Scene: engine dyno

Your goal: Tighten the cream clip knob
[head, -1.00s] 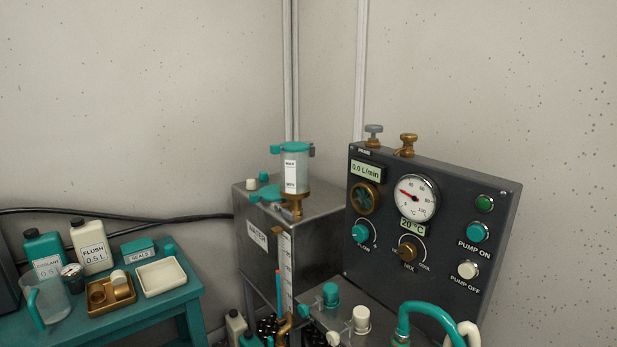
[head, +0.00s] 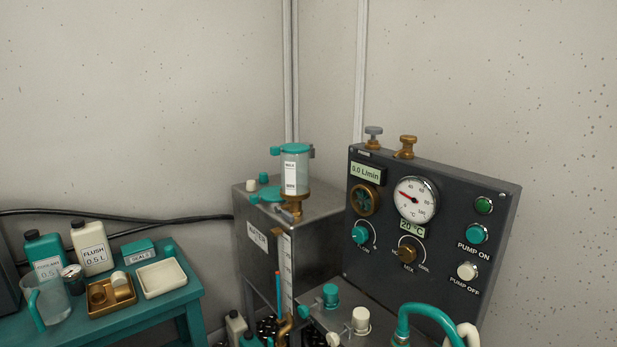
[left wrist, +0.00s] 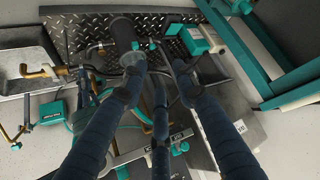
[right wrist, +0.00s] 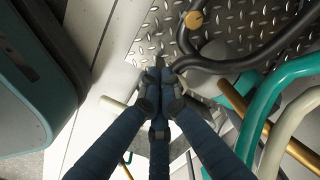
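In the head view a cream knob (head: 361,319) stands on the metal bench top beside a teal knob (head: 331,294); I cannot tell whether it is the clip knob. A cream hose (head: 467,334) and a teal hose (head: 427,307) rise at the bottom edge. Neither gripper shows in the head view. In the left wrist view my left gripper (left wrist: 158,78) has its fingers apart, with nothing between them. In the right wrist view my right gripper (right wrist: 160,77) has its fingertips together, with no held object visible. The teal hose (right wrist: 262,105) and cream hose (right wrist: 285,130) curve to its right.
A dark control panel (head: 476,212) stands behind the bench. A metal water tank (head: 262,262) carries a clear cylinder (head: 296,172). A teal table (head: 150,310) with bottles and trays is at left. A black hose (right wrist: 250,58) and tread plate (right wrist: 150,40) lie near my right gripper.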

